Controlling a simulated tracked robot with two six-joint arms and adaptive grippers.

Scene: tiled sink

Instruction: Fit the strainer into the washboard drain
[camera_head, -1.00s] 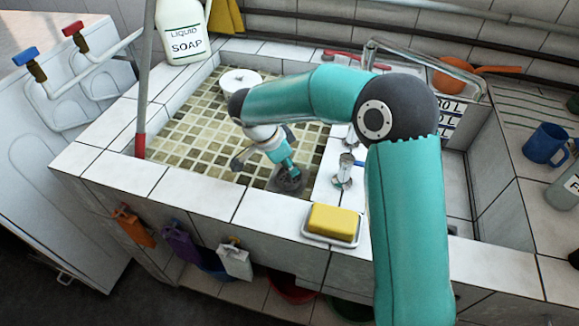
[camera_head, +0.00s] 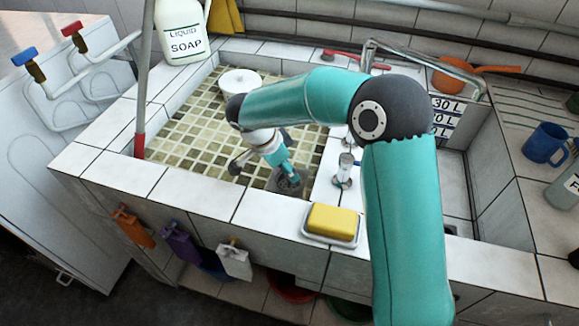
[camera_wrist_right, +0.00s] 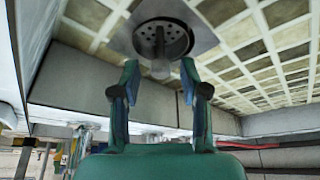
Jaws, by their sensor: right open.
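The strainer (camera_wrist_right: 153,42) is a round grey metal piece with small holes and a pale knob. In the right wrist view it sits within the round drain opening of a square metal drain plate (camera_wrist_right: 198,38). I cannot tell whether it lies fully flush. In the head view the drain plate (camera_head: 274,183) is in the near right corner of the tiled basin, partly hidden by my gripper. My right gripper (camera_wrist_right: 160,78) is open, its fingers on either side of the knob and apart from it. It also shows just above the drain in the head view (camera_head: 287,169). My left gripper is out of view.
A white round lid-like object (camera_head: 240,81) lies at the basin's back. A yellow soap bar (camera_head: 333,221) in a dish sits on the front ledge. A metal tap-like fitting (camera_head: 344,170) stands right of the drain. A soap bottle (camera_head: 182,32) stands behind.

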